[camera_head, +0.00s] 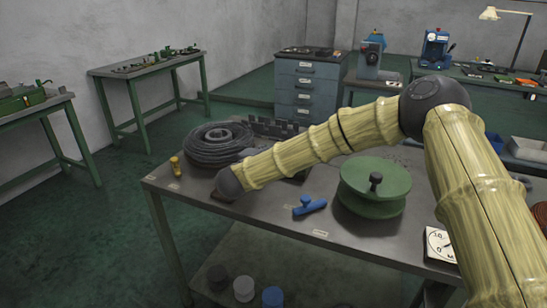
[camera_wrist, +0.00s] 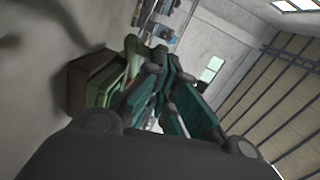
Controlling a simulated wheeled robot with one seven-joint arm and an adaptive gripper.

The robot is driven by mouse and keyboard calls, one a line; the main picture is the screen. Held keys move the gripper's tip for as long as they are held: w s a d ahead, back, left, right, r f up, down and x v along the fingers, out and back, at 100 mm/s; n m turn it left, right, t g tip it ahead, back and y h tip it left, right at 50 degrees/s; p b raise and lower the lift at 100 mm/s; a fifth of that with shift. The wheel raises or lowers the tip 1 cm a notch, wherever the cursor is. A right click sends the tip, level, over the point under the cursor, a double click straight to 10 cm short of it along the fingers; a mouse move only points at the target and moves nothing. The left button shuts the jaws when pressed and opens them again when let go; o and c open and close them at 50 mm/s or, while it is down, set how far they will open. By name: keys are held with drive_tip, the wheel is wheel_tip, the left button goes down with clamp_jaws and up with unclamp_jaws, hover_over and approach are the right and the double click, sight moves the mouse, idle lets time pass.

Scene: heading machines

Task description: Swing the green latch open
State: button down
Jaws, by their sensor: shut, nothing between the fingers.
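In the wrist view my gripper (camera_wrist: 158,57) reaches away from the dark palm, with teal finger links converging and the tips together, empty. A light green part (camera_wrist: 108,82) against a brown panel (camera_wrist: 76,82) lies just left of the fingers; it may be the green latch, but I cannot tell its shape or position, or whether the gripper touches it. In the head view my arm stretches left across the near table (camera_head: 270,225) and ends in a dark joint by its left side; the gripper is hidden there. I cannot make out a latch in that view.
A green spool (camera_head: 375,200), a blue handled part (camera_head: 310,207), a black coil (camera_head: 215,143) and a yellow piece (camera_head: 176,165) are on the near table. A dial gauge (camera_head: 440,245) stands at right. A drawer cabinet (camera_head: 308,85) is behind. Open floor lies left.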

drive_tip(key=shift+m+h, duration=0.4)
drive_tip(key=shift+h, duration=0.1)
drive_tip(key=shift+w+a+b, duration=0.25)
drive_tip(key=shift+w+a, duration=0.35)
drive_tip(key=shift+w, duration=0.4)
drive_tip(key=shift+w+a+b, duration=0.25)
drive_tip(key=shift+w+a, duration=0.35)
drive_tip(key=shift+w, duration=0.35)
drive_tip(key=shift+f, duration=0.1)
drive_tip(key=w+a+v, duration=0.1)
drive_tip(key=a+v, duration=0.1)
drive_tip(key=v, duration=1.1)
drive_tip(key=shift+a+r+b, duration=0.15)
drive_tip(key=shift+r+b, duration=0.2)
